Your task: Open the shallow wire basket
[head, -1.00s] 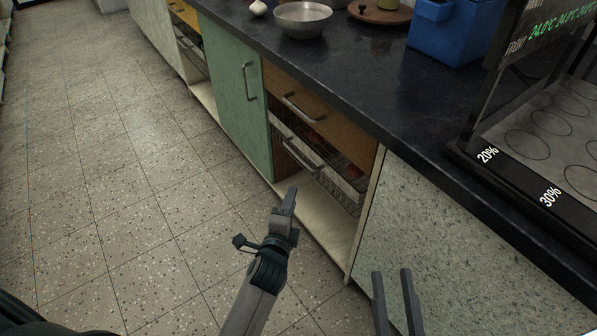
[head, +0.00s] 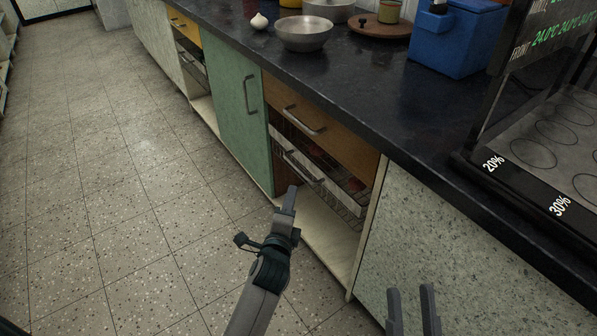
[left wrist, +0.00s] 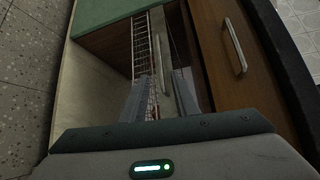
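The shallow wire basket (head: 345,199) sits below a wooden drawer in the open-fronted cabinet bay, its front roughly flush with the cabinet. It has a pale front strip and a grey bar handle (head: 304,168). Its wire mesh also shows in the left wrist view (left wrist: 141,45). My left gripper (head: 290,193) is just in front of and below the handle in the head view. In the left wrist view its fingers (left wrist: 164,92) are apart and point at the basket front; contact is not clear. My right gripper (head: 411,298) is open and empty at the bottom edge.
The wooden drawer (head: 325,120) with its handle is above the basket. A green door (head: 232,115) is to its left, a speckled panel (head: 420,235) to its right. The dark countertop (head: 370,95) holds bowls and a blue box (head: 455,45). The floor in front is clear.

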